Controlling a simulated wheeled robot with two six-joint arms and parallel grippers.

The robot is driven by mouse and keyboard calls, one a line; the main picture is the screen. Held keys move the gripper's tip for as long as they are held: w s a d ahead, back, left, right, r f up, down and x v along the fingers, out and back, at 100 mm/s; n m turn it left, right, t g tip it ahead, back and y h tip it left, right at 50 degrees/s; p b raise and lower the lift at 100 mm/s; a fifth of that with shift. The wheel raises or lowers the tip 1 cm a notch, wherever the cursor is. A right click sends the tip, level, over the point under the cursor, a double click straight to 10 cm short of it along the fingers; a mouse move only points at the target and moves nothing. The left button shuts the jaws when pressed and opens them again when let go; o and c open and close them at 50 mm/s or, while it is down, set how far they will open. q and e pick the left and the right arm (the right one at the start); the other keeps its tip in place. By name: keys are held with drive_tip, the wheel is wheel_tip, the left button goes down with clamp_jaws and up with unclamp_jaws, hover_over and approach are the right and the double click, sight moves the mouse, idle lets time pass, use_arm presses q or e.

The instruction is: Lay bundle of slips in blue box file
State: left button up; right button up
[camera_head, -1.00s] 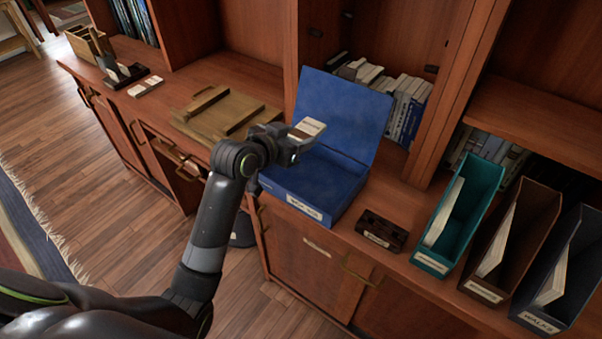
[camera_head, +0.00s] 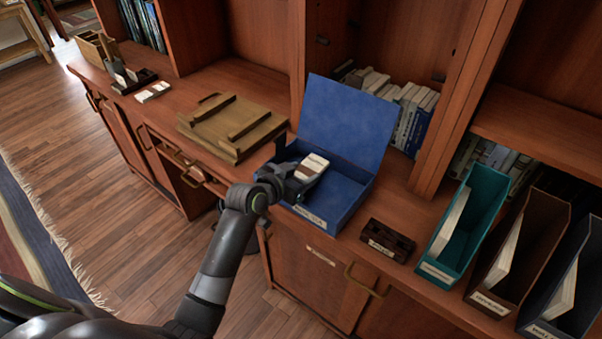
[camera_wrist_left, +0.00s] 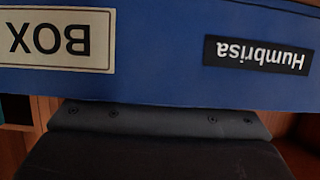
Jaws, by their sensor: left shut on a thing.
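The blue box file (camera_head: 343,196) stands on the cabinet top with its lid (camera_head: 345,122) raised at the back. Its front wall, with a "BOX" label, fills the top of the left wrist view (camera_wrist_left: 150,85). My left gripper (camera_head: 304,176) is shut on the bundle of slips (camera_head: 314,164), a pale stack with a dark band. It holds the bundle over the left part of the open box. I cannot tell whether the bundle touches the box floor. The wrist view does not show the bundle. My right gripper is not in view.
A small dark labelled block (camera_head: 388,240) lies right of the box. Teal (camera_head: 470,225), brown (camera_head: 520,250) and dark (camera_head: 568,275) upright files stand further right. A wooden board (camera_head: 232,126) lies to the left. Books (camera_head: 405,108) fill the shelf behind.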

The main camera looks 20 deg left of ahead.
use_arm(q)
drive_tip(key=shift+s+f, duration=0.1)
drive_tip(key=shift+f, duration=0.55)
drive_tip(key=o, duration=1)
drive_tip(key=shift+s+f, duration=0.1)
drive_tip(key=shift+f, duration=0.1)
drive_tip(key=shift+r, duration=0.1)
drive_tip(key=shift+a+r, duration=0.1)
drive_tip(key=shift+r, duration=0.45)
drive_tip(key=v, duration=1.1)
drive_tip(key=shift+s+a+r, duration=0.1)
drive_tip(key=shift+s+r, duration=0.1)
drive_tip(key=shift+r, duration=0.3)
